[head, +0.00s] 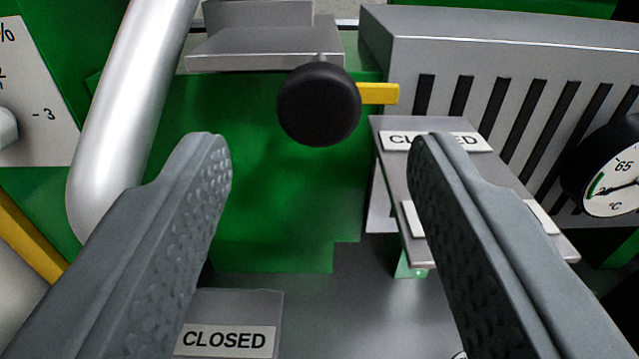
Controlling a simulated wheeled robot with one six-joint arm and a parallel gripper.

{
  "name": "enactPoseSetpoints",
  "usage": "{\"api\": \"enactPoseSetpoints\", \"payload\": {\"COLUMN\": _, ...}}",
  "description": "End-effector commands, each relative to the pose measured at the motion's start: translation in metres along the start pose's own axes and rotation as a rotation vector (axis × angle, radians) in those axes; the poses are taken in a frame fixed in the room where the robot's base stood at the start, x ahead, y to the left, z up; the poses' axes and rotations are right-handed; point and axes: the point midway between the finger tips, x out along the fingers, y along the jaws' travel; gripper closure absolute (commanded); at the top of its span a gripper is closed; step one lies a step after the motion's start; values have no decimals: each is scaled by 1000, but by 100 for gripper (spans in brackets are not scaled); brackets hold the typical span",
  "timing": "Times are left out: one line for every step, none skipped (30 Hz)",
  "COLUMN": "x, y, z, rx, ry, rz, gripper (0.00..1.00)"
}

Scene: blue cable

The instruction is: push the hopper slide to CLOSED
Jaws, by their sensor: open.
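My gripper (317,150) is open, with one grey finger on each side of the picture and nothing between the pads. A round black knob (319,103) shows just beyond the fingertips, midway between them and apart from both. It appears joined by a short stem to a grey metal slide plate (265,48) above it. A yellow pointer (379,93) sticks out to the right of the knob. It points just above a CLOSED label (400,140) on a grey plate (390,170). The right finger partly covers this plate and its lower labels.
A thick silver pipe (130,110) stands at left. A slotted grey housing (500,55) and a temperature dial (610,180) are at right. Another CLOSED plate (235,305) lies low, near the left finger. Green panel (270,210) fills the middle.

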Motion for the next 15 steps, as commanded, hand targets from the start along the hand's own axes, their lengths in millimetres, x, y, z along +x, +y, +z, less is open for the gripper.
{"api": "enactPoseSetpoints", "payload": {"x": -10, "y": 0, "z": -1, "rx": 0, "ry": 1, "rz": 0, "gripper": 50}}
{"api": "enactPoseSetpoints", "payload": {"x": -15, "y": 0, "z": -1, "rx": 0, "ry": 1, "rz": 0, "gripper": 50}}
{"api": "enactPoseSetpoints", "payload": {"x": -22, "y": 0, "z": -1, "rx": 0, "ry": 1, "rz": 0, "gripper": 50}}
{"api": "enactPoseSetpoints", "payload": {"x": -28, "y": 0, "z": -1, "rx": 0, "ry": 1, "rz": 0, "gripper": 50}}
{"api": "enactPoseSetpoints", "payload": {"x": -33, "y": 0, "z": -1, "rx": 0, "ry": 2, "rz": 0, "gripper": 50}}
{"api": "enactPoseSetpoints", "payload": {"x": -40, "y": 0, "z": -1, "rx": 0, "ry": 1, "rz": 0, "gripper": 50}}
{"api": "enactPoseSetpoints", "payload": {"x": -46, "y": 0, "z": -1, "rx": 0, "ry": 1, "rz": 0, "gripper": 50}}
{"api": "enactPoseSetpoints", "payload": {"x": -51, "y": 0, "z": -1, "rx": 0, "ry": 1, "rz": 0, "gripper": 50}}
{"api": "enactPoseSetpoints", "payload": {"x": -58, "y": 0, "z": 0, "rx": 0, "ry": 0, "rz": 0, "gripper": 50}}
{"api": "enactPoseSetpoints", "payload": {"x": -63, "y": 0, "z": -1, "rx": 0, "ry": 1, "rz": 0, "gripper": 50}}
{"api": "enactPoseSetpoints", "payload": {"x": -68, "y": 0, "z": -1, "rx": 0, "ry": 1, "rz": 0, "gripper": 50}}
{"api": "enactPoseSetpoints", "payload": {"x": -74, "y": 0, "z": 0, "rx": 0, "ry": 0, "rz": 0, "gripper": 50}}
{"api": "enactPoseSetpoints", "payload": {"x": -78, "y": 0, "z": 0, "rx": 0, "ry": 0, "rz": 0, "gripper": 50}}
{"api": "enactPoseSetpoints", "payload": {"x": -82, "y": 0, "z": -1, "rx": 0, "ry": 1, "rz": 0, "gripper": 50}}
{"api": "enactPoseSetpoints", "payload": {"x": -87, "y": 0, "z": -1, "rx": 0, "ry": 1, "rz": 0, "gripper": 50}}
